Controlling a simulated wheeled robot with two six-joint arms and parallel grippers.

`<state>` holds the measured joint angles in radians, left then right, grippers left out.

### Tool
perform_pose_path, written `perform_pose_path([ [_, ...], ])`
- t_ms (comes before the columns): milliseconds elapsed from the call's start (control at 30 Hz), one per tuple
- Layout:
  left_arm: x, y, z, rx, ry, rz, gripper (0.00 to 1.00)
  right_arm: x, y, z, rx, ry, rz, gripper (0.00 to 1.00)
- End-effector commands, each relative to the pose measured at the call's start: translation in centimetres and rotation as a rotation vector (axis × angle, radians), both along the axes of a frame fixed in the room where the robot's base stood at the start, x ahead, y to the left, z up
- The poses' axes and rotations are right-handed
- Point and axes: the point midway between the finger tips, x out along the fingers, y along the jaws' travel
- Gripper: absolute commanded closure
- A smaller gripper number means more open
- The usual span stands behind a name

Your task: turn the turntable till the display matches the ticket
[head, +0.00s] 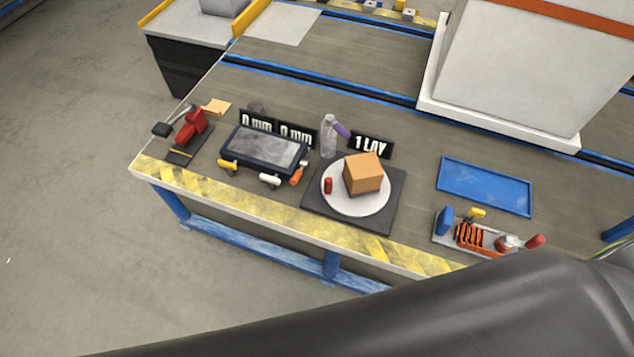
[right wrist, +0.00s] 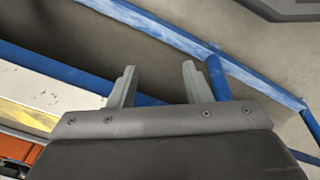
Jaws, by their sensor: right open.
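The turntable (head: 350,203) is a white round disc on a dark square base, near the front edge of the bench. A tan box (head: 363,174) and a small red cylinder (head: 328,186) stand on the disc. Behind it a black display (head: 370,144) reads what looks like "1 LAY". Two more displays (head: 256,121) (head: 297,132) to its left read "0 mm". I cannot make out a ticket for certain. My right gripper (right wrist: 158,82) is open and empty in the right wrist view, by the blue frame under the bench. My left gripper is not in view.
A dark tray (head: 264,149) with small-handled tools in front, a red clamp-like device (head: 192,127), a clear bottle (head: 328,138), a blue tray (head: 486,186) and a fixture with an orange spring (head: 468,238) share the bench. A large white block (head: 520,75) stands behind. My dark arm crosses the lower right.

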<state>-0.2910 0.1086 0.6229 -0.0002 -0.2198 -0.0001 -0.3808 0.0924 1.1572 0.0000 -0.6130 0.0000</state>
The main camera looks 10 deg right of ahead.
Motion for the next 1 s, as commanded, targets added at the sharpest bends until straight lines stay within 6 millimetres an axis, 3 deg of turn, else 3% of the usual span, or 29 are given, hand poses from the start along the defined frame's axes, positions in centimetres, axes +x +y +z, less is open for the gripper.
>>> perform_pose_path([
  [33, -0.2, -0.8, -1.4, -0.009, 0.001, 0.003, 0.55, 1.1, -0.1, 0.1, -0.004, -0.014, 0.000, 0.55],
  [233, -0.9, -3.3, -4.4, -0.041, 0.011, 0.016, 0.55, 4.8, -0.2, 3.8, -0.013, -0.048, 0.000, 0.55],
  [667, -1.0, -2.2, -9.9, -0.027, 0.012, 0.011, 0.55, 10.1, 1.1, 13.5, -0.017, -0.107, 0.016, 0.55],
  [800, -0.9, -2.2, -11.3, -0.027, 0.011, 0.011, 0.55, 13.5, 2.3, 15.6, 0.003, -0.099, 0.038, 0.55],
  [1000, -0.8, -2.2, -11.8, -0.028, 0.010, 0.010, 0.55, 19.2, 4.1, 16.5, 0.035, -0.054, 0.079, 0.55],
])
